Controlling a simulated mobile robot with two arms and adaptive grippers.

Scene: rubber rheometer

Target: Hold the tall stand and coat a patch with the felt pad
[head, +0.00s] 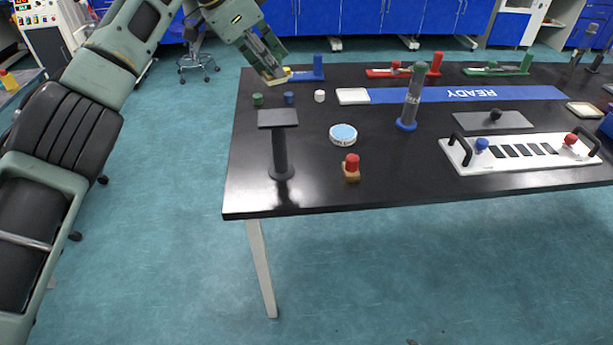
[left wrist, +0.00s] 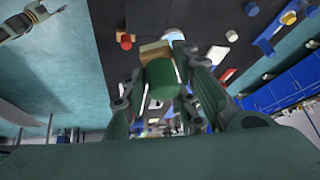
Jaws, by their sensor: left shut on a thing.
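The tall stand (head: 280,150) is black with a flat top and a round foot. It stands upright near the left front of the black table, and no gripper touches it. My left gripper (head: 272,72) is over the table's back left corner. It is shut on a felt pad (left wrist: 155,51) with a tan block and a green round handle (left wrist: 162,80). The block shows only in part between the fingertips in the head view. A second pad with a red handle (head: 352,162) sits on the table right of the stand. My right gripper is not in view.
A round white dish with pale blue content (head: 343,133) and small green, blue and white cylinders (head: 319,96) are near the stand. A clear tube on a blue foot (head: 411,100) stands mid-table. A white panel with black handles (head: 520,167) lies at right.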

